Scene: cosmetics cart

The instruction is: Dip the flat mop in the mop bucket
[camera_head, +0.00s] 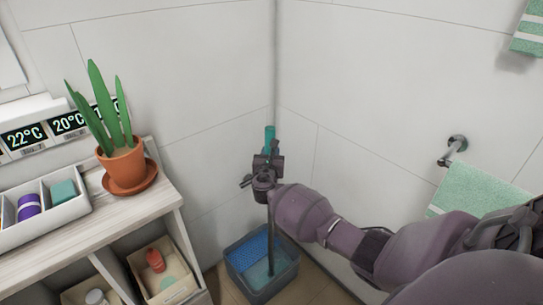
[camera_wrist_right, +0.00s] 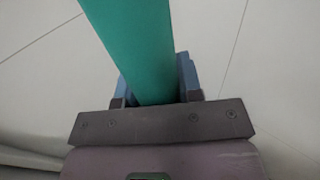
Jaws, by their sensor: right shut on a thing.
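My right gripper (camera_head: 267,158) is shut on the mop handle in the corner. The handle's green grip (camera_head: 269,133) sticks up above the jaws, and its thin dark shaft (camera_head: 271,240) runs down, nearly upright, into the mop bucket. In the right wrist view the green grip (camera_wrist_right: 135,45) passes between the fingers of the gripper (camera_wrist_right: 158,92). The grey mop bucket (camera_head: 240,283) stands on the floor in the corner, with a blue part on its left side. The flat mop head is low in the bucket and I cannot make it out clearly. My left gripper is out of view.
A wooden shelf unit (camera_head: 166,204) stands left of the bucket, with a potted plant (camera_head: 122,165) and a white tray (camera_head: 50,225) on top. Tiled walls meet behind the bucket. A green towel (camera_head: 470,190) hangs on a rail at the right.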

